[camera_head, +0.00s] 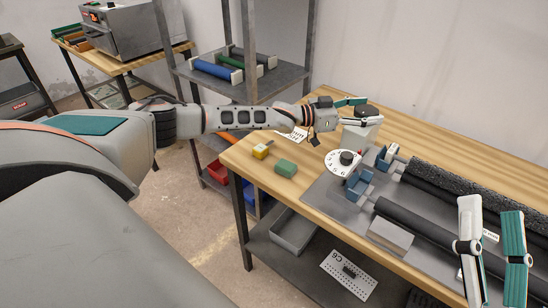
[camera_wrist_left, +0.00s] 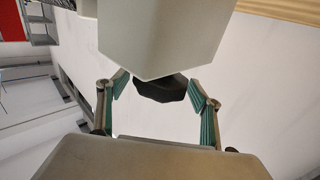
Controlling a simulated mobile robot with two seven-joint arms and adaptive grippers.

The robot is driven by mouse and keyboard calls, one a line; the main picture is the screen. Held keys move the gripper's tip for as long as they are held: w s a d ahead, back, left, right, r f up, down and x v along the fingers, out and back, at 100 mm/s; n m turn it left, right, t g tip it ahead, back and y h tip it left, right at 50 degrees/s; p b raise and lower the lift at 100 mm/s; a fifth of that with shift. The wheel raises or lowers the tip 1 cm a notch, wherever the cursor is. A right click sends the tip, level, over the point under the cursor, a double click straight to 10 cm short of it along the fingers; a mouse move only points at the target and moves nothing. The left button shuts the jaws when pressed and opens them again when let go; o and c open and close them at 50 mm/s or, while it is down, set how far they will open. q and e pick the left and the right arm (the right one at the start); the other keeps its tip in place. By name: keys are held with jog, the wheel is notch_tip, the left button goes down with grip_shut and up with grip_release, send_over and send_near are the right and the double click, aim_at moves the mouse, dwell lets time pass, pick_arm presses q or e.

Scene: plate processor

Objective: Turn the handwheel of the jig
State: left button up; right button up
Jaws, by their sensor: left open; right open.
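A grey box-like post (camera_head: 362,132) with a black knob (camera_head: 367,112) on top stands at the back of the workbench. My left gripper (camera_head: 357,111) is open at this knob, with a finger on either side of it. The left wrist view shows the black knob (camera_wrist_left: 160,88) between the spread fingers, below the pale post (camera_wrist_left: 160,35); contact cannot be told. A white numbered dial with a black centre (camera_head: 346,159) sits nearer, on the jig (camera_head: 320,203). I cannot tell for certain which is the handwheel. My right gripper (camera_head: 492,247) is open and empty above the jig's front right.
Long dark rollers (camera_head: 425,222) with blue end blocks (camera_head: 360,183) lie right of the dial. A green block (camera_head: 286,168) and a yellow block (camera_head: 262,150) lie on the bench's left part. A grey shelf rack (camera_head: 240,75) stands behind my left arm.

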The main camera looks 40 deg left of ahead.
pick_arm(q)
jog(key=shift+d+n+t+y+p, duration=0.15)
jog(key=shift+n+t+y+p, duration=1.05)
jog(key=shift+n+y, duration=0.3)
jog(key=shift+n+t+y+p, duration=0.7)
jog(key=shift+n+y, duration=0.1)
jog(key=shift+y, duration=0.7)
pick_arm(e)
jog(key=shift+r, duration=2.25)
pick_arm(q)
jog(key=shift+n+y, duration=0.3)
jog(key=shift+y, duration=0.2)
pick_arm(e)
jog(key=shift+r, duration=0.15)
